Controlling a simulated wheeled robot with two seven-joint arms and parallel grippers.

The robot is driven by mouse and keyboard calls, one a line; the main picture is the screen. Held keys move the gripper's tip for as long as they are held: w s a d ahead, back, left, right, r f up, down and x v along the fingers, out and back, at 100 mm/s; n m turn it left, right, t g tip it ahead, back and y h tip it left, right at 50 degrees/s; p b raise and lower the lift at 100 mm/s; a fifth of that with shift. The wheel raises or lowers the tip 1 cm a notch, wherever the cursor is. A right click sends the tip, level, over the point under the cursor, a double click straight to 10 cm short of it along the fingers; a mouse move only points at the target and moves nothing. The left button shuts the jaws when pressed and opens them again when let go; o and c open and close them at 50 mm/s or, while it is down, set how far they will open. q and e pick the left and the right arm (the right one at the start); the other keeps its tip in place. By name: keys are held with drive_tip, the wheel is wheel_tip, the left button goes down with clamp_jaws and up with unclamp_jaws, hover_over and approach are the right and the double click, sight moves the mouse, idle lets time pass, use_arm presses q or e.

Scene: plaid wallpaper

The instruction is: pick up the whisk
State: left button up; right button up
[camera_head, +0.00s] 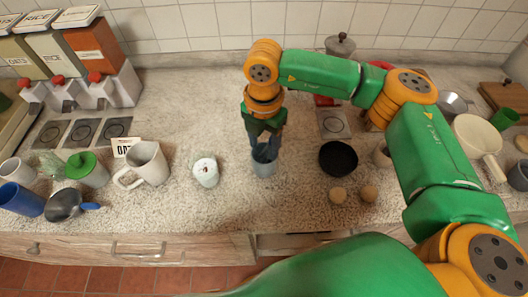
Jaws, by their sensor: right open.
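My right gripper (265,147) points down over the counter near its front middle. Its dark fingers are open and apart, at the rim of a small grey-blue cup (264,168). I cannot tell whether the fingers reach inside the cup or touch it. I cannot make out a whisk clearly; the inside of the cup is dark and partly hidden by the fingers. My left gripper is not in view.
A white cup (205,172) and a white mug (149,164) stand left of the grey-blue cup. Dispensers (110,85) stand back left. The counter's back middle is clear.

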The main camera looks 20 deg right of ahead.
drive_tip(key=shift+f, duration=0.15)
clamp_jaws()
idle(0.4)
idle(1.1)
drive_tip(key=shift+o, duration=1.8)
unclamp_jaws()
